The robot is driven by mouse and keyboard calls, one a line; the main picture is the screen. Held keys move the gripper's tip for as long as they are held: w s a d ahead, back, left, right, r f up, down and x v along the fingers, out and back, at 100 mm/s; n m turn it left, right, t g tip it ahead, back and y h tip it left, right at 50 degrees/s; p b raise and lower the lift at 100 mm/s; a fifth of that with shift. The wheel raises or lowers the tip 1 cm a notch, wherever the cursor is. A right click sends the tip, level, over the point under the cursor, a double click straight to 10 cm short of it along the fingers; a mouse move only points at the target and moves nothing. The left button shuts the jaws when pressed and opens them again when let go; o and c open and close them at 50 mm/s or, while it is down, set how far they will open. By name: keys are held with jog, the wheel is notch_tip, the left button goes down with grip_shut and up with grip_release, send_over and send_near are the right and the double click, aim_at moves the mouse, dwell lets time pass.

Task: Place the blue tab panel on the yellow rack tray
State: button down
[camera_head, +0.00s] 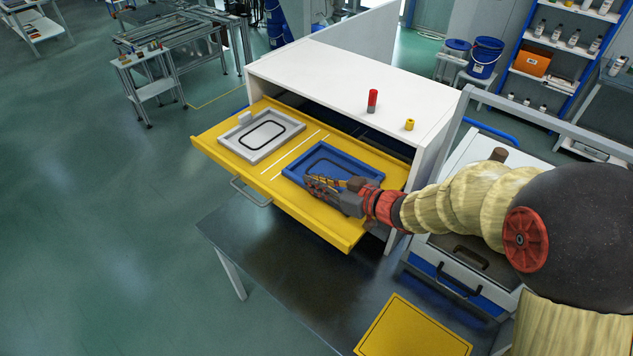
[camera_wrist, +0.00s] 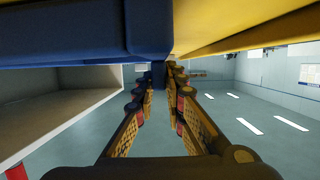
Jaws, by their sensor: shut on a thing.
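The blue tab panel (camera_head: 325,156), a flat blue frame with a dark outline, lies level over the right half of the yellow rack tray (camera_head: 310,209). Whether it touches the tray is hard to tell. My gripper (camera_head: 318,185) reaches in from the right, over the panel's front edge. In the wrist view my gripper (camera_wrist: 160,84) is shut on a small blue tab below the panel's blue edge (camera_wrist: 80,38). The yellow tray (camera_wrist: 230,22) shows beside it at the upper right. My fingers and wrist hide part of the panel's near edge.
A grey panel (camera_head: 260,137) occupies the tray's left half, past white lines. The tray sticks out of a white cabinet (camera_head: 330,75) bearing a red-and-grey cylinder (camera_head: 372,101) and a yellow one (camera_head: 410,124). A dark table (camera_head: 290,285) with a yellow plate (camera_head: 412,330) lies in front.

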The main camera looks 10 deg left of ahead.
jog(key=shift+r, duration=0.15)
jog(key=c, duration=1.8)
grip_release()
jog(key=shift+f, duration=0.2)
jog(key=shift+c, duration=0.2)
jog(key=shift+d+r, duration=0.1)
jog(key=shift+r, duration=0.1)
jog(key=v, duration=1.1)
jog(key=shift+s+d+r+p, duration=0.2)
jog(key=shift+s+d+p, duration=0.1)
jog(key=shift+p, duration=0.1)
